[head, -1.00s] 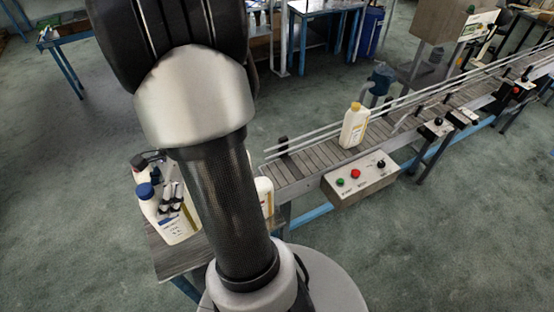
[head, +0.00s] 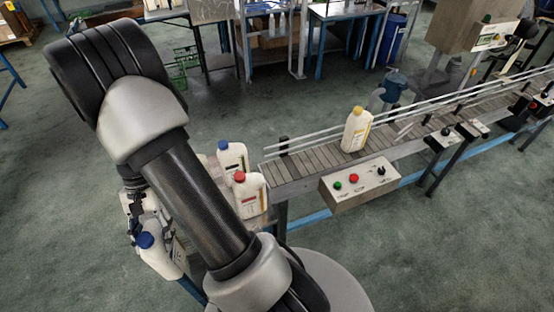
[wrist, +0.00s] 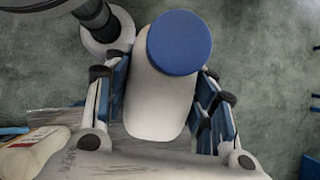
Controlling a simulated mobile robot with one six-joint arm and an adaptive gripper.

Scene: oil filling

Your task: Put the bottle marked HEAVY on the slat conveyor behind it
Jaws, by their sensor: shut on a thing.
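My gripper (head: 146,225) is shut on a white bottle with a blue cap (head: 164,261), left of the small table in the head view. In the wrist view the held bottle (wrist: 160,98) sits between the two fingers of my gripper (wrist: 158,85), its blue cap towards the top. Its label is mostly hidden and I cannot read HEAVY on any bottle. The slat conveyor (head: 316,160) runs from the table's far right towards the upper right. My arm covers much of the table.
Another blue-capped bottle (head: 233,159) and a red-capped bottle (head: 250,196) stand on the table. A yellow-capped bottle (head: 355,132) stands on the conveyor. Guide rails (head: 400,112) line its far side and a button box (head: 360,186) its near side.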

